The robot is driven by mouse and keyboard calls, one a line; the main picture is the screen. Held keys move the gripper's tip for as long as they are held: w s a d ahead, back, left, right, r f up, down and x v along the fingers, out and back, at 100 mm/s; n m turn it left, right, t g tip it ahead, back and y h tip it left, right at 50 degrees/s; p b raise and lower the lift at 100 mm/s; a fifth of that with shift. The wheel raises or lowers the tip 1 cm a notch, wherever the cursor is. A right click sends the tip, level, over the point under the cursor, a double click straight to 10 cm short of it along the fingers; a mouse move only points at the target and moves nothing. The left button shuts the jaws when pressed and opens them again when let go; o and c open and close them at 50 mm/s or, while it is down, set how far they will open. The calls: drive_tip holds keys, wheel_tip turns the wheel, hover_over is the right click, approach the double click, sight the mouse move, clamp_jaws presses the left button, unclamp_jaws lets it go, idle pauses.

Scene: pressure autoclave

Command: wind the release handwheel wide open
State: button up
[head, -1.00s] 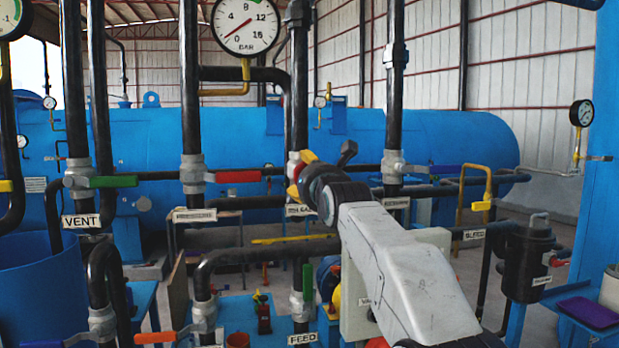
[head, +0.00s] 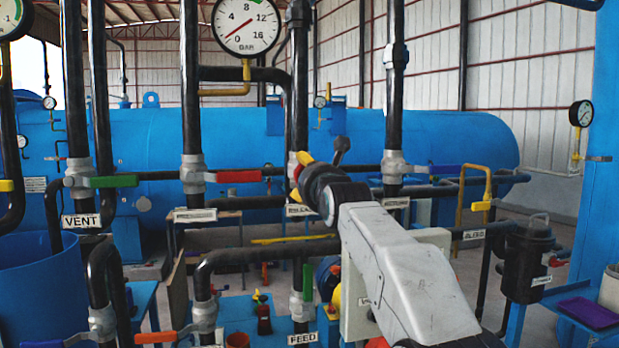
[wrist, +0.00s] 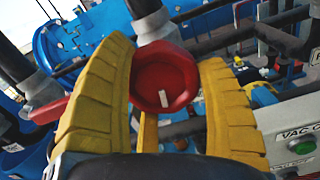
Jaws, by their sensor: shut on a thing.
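The red release handwheel (wrist: 181,82) sits in the middle of the wrist view, a round knob with a short white mark on its face. The two yellow ribbed fingers of my gripper (wrist: 165,95) are on either side of it, closed on its rim. In the head view my gripper (head: 299,172) is at the valve on the dark vertical pipe, above a small white label (head: 299,210). There the wheel is mostly hidden behind my fingers and wrist.
Pipes with a green lever (head: 112,181) and a red lever (head: 238,176) stand left of my gripper. A blue lever (head: 445,169) is to the right. A pressure gauge (head: 246,25) hangs above, its needle low. In the wrist view a grey panel (wrist: 295,135) with a green button is at right.

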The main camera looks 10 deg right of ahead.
drive_tip(key=o, duration=0.7)
drive_tip(key=shift+w+f, duration=0.15)
drive_tip(key=shift+f, duration=0.55)
drive_tip(key=o, duration=0.5)
drive_tip(key=shift+r, duration=0.15)
drive_tip(key=shift+c, duration=0.2)
drive_tip(key=shift+r, duration=0.15)
drive_tip(key=shift+r, duration=0.1)
drive_tip(key=shift+s, duration=0.65)
drive_tip(key=s, duration=1)
drive_tip(key=shift+s, duration=0.4)
